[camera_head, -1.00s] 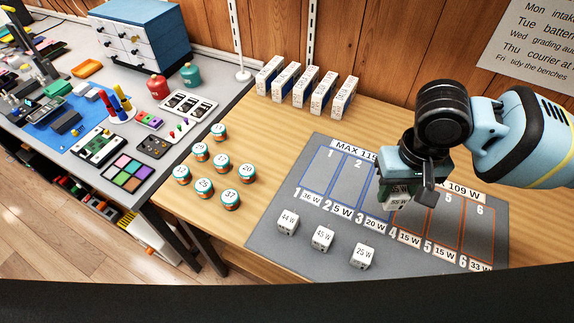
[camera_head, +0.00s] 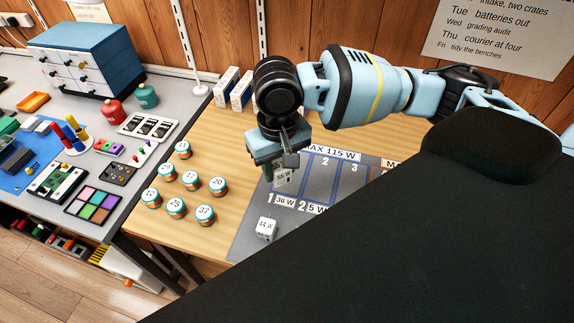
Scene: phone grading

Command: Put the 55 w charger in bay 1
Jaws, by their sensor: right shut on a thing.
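My right gripper (camera_head: 278,172) points down and is shut on a white charger (camera_head: 282,179). The charger's label is too small to read surely now; in the earlier frame it reads 55 W. It is held at the upper left part of bay 1, and I cannot tell whether it touches the mat (camera_head: 250,222). The gripper hides the number at the top of bay 1. Bay 1 (camera_head: 298,186) has a 36 W label at its lower end. Bays 2 (camera_head: 318,185) and 3 (camera_head: 350,185) lie to its right. My left gripper is not in view.
A white 44 W cube (camera_head: 266,228) stands on the mat below bay 1. Several numbered round tins (camera_head: 175,208) stand left of the mat. White boxes (camera_head: 240,92) stand behind the gripper. A large dark shape hides the mat's right side.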

